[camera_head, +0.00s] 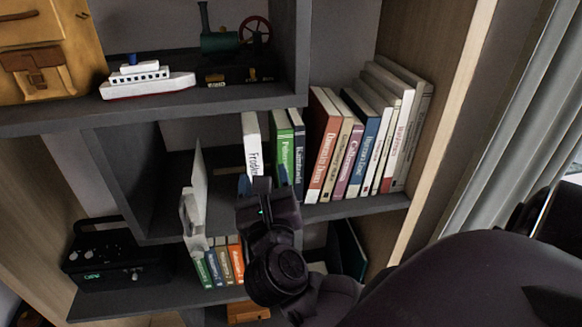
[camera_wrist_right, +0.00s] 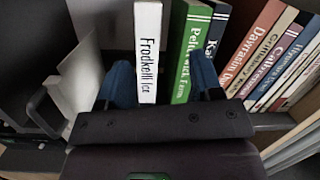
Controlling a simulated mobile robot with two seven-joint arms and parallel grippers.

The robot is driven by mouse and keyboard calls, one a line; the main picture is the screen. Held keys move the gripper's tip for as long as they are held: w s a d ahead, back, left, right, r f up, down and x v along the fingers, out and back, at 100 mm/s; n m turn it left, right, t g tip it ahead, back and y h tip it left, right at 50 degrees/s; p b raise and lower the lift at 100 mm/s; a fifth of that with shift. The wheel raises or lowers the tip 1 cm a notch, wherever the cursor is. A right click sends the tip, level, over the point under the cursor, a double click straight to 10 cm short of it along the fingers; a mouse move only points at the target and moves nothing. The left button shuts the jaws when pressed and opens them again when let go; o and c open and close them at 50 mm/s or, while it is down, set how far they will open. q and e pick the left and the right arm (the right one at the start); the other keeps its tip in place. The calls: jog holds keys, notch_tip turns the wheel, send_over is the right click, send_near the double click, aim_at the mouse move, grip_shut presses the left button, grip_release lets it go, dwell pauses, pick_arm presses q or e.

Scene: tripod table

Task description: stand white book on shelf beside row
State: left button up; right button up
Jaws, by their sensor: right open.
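The white book (camera_head: 251,146) stands upright on the middle shelf, spine outward, just left of a green book (camera_head: 283,146) at the row's left end. In the wrist view the white book (camera_wrist_right: 148,50) and the green book (camera_wrist_right: 190,55) show a thin dark gap between them. My right gripper (camera_head: 263,181) is open in front of the spines. In the wrist view its blue fingertips (camera_wrist_right: 164,82) are spread, one left of the white book and one over the green book. The white book's lower part is hidden behind the gripper. My left gripper is not in view.
A white upright piece, perhaps a bookend (camera_head: 195,195), stands left of the white book, with free shelf between. More books (camera_head: 365,135) lean at the right. A toy ship (camera_head: 147,82) is on the shelf above; a black radio (camera_head: 115,255) and several books (camera_head: 218,262) are below.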

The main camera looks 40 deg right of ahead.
jog(key=a+f+n+t+y, duration=0.1)
jog(key=f+n+y, duration=0.35)
jog(key=n, duration=0.55)
jog(key=s+a+f+n+t+y, duration=0.15)
jog(key=f+n+y, duration=0.3)
jog(key=n, duration=0.65)
jog(key=a+f+n+t+y, duration=0.15)
jog(key=f+n+y, duration=0.35)
jog(key=n, duration=0.5)
jog(key=s+d+f+n+g+h, duration=0.1)
jog(key=s+f+n+g, duration=0.3)
jog(key=f, duration=0.5)
jog(key=s+d+f+n+g+h, duration=0.2)
jog(key=f+n+g, duration=0.3)
jog(key=f, duration=0.5)
jog(key=shift+s+d+f+n, duration=0.3)
jog(key=shift+s+d+n, duration=0.1)
jog(key=shift+s+d, duration=0.45)
jog(key=shift+a, duration=0.1)
